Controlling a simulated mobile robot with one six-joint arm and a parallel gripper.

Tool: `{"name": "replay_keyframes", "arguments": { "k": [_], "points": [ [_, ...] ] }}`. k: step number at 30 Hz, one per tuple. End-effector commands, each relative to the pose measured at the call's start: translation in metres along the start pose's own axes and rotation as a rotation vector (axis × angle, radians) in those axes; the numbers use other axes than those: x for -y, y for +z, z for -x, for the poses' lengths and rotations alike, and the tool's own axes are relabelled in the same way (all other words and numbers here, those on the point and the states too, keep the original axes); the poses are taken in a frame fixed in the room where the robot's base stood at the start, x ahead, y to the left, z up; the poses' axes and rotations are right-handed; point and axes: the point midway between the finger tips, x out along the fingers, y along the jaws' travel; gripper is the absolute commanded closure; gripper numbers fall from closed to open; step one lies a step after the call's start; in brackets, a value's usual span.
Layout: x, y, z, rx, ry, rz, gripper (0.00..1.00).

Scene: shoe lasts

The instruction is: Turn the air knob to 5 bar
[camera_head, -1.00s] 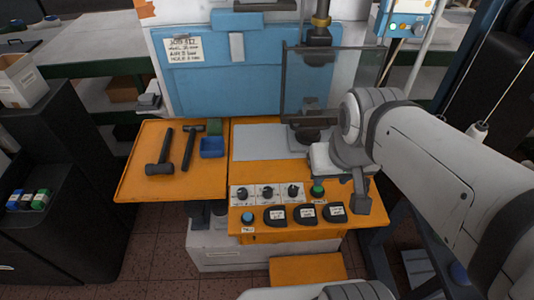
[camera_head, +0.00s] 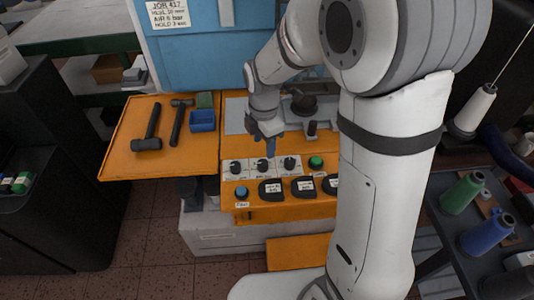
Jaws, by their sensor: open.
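Three dark knobs sit in a row on white labelled plates on the orange panel: a left knob (camera_head: 236,167), a middle knob (camera_head: 262,165) and a right knob (camera_head: 289,163). Their labels and scales are too small to read, so I cannot tell which is the air knob or its setting. My gripper (camera_head: 269,147) is open and points down just above and behind the middle knob. Whether it touches the knob is unclear. A white job card (camera_head: 168,14) on the blue machine has an air line in bar.
A blue button (camera_head: 241,192), a green button (camera_head: 316,162) and black labelled pads (camera_head: 270,188) surround the knobs. Hammers (camera_head: 147,135) and a blue tray (camera_head: 203,121) lie on the orange side shelf (camera_head: 120,160). Thread spools (camera_head: 461,194) stand at right.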

Motion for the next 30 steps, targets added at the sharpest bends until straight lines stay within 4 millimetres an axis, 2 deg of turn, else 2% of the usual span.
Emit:
{"name": "replay_keyframes", "arguments": {
  "k": [4, 18, 22, 30],
  "points": [
    [-0.006, -0.002, -0.015, -0.003, -0.011, 0.075, 0.48],
    [-0.004, -0.003, -0.08, -0.003, -0.012, 0.079, 0.48],
    [-0.005, -0.003, -0.087, -0.003, -0.01, 0.078, 0.48],
    [-0.005, -0.003, -0.088, -0.003, -0.009, 0.079, 0.5]
  ]
}}
